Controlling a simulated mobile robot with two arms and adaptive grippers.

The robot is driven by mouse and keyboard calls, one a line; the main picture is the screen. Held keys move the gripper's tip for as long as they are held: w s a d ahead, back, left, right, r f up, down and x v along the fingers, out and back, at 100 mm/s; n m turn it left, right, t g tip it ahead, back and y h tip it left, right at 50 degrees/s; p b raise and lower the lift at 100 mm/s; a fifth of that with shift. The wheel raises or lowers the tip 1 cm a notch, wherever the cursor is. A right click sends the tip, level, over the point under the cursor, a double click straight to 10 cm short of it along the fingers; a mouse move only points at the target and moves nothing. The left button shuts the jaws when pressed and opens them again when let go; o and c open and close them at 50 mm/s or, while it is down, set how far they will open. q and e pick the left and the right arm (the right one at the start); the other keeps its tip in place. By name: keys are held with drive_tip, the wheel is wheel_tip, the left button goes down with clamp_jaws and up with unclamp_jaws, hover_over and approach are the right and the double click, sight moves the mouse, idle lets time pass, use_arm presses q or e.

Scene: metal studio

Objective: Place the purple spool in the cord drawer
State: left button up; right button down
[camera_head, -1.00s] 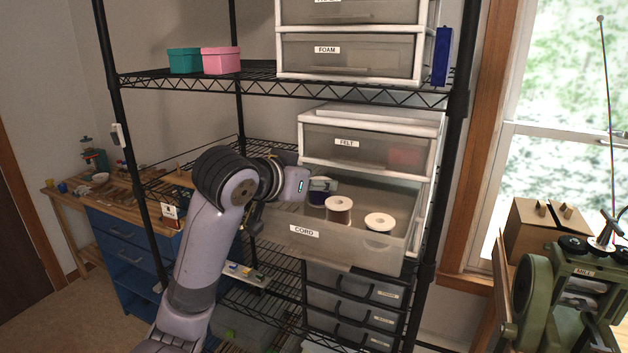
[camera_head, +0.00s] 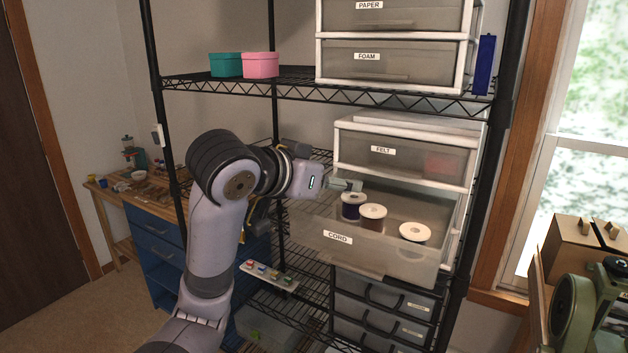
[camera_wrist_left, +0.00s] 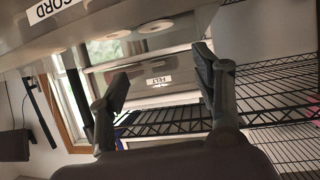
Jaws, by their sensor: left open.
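The cord drawer (camera_head: 395,256) is pulled open on the wire shelf, with a CORD label on its front. Inside it stand the purple spool (camera_head: 352,208) at the left, a brown spool (camera_head: 372,219) beside it and a pale spool (camera_head: 414,233) at the right. My left gripper (camera_head: 352,187) is by the drawer's left side, just above and behind the purple spool. In the left wrist view its two fingers (camera_wrist_left: 162,88) are apart with nothing between them. The CORD label (camera_wrist_left: 48,10) and the spool tops show there at the upper edge. My right gripper is out of view.
The closed FELT drawer (camera_head: 400,158) is just above the cord drawer. Dark drawers (camera_head: 380,305) sit below. A wire shelf (camera_head: 300,88) with teal and pink boxes is higher up. A shelf post (camera_head: 164,150) stands left of my arm.

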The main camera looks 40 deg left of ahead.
use_arm(q)
drive_tip(key=v, duration=0.5)
drive_tip(key=shift+s+r, duration=0.15)
drive_tip(key=shift+s, duration=0.25)
